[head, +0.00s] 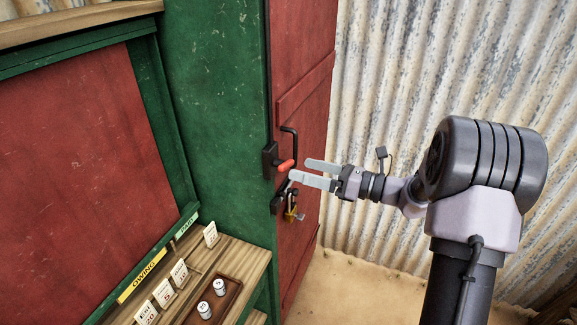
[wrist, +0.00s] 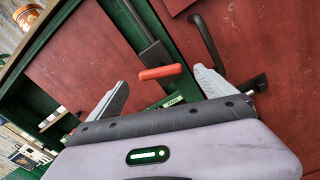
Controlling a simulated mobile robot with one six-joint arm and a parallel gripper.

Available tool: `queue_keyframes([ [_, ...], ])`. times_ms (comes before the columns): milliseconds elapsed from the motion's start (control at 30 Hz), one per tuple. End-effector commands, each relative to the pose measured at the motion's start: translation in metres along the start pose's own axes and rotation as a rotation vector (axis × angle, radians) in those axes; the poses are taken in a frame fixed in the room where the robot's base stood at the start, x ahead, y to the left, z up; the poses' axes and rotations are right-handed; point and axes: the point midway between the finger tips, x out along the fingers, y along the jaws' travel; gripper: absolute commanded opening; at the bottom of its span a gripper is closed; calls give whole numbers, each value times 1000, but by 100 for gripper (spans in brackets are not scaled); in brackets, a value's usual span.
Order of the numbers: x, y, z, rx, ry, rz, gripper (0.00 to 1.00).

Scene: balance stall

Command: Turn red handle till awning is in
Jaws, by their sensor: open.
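In the wrist view the red handle (wrist: 160,72) lies across the gap between my fingertips, at the end of a black arm (wrist: 156,55). My gripper (head: 300,169) is open, its two grey fingers pointing left at the handle, with the tips close to it. In the wrist view my gripper (wrist: 160,78) holds nothing between its fingers. Whether a finger touches the handle I cannot tell. I cannot make out the awning.
A black door pull (head: 294,146) stands just above the red handle. A brass padlock (head: 291,214) hangs on a hasp below my fingers. A wooden counter (head: 245,268) with price cards and small weights is at lower left. A corrugated wall (head: 400,70) stands behind my arm.

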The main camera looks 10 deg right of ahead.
Motion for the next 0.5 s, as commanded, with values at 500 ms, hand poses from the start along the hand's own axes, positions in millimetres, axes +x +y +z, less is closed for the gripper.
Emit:
queue_keyframes([
  [500, 55, 0, 0, -2, 1, -1, 95],
])
